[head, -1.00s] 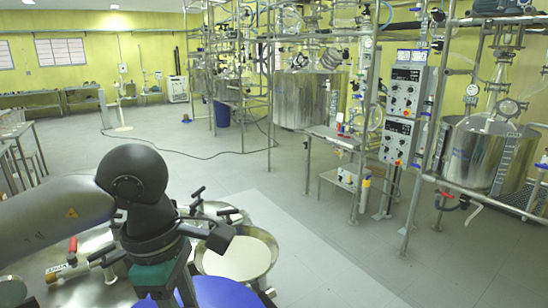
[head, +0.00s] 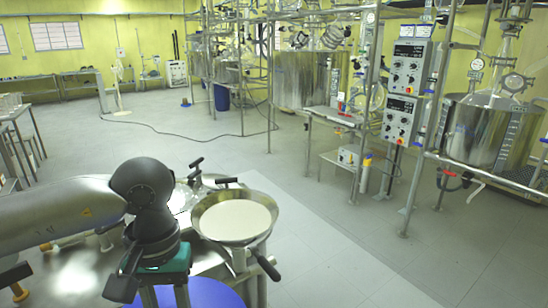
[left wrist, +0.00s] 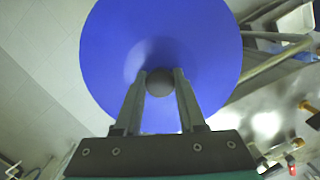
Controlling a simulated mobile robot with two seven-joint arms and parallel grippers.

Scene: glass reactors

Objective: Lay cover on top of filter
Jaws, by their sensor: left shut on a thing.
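The cover is a round blue disc with a dark knob, and its edge shows at the bottom of the head view (head: 212,294). In the left wrist view the cover (left wrist: 112,52) fills the upper middle. My left gripper (left wrist: 160,84) is shut on the cover's knob. In the head view its fingers (head: 166,298) run off the bottom edge. The filter (head: 262,243) is a round metal pan with a white disc inside. It is uncovered, beyond and to the right of the cover, with a dark handle at its front right. My right gripper is not in view.
Dark clamp handles (head: 227,182) stand up at the back of the filter. A shiny metal surface (head: 80,278) with fittings lies under my left arm. Steel frames with a control panel (head: 404,90) and reactors stand farther back. The floor (head: 345,250) right of the filter is clear.

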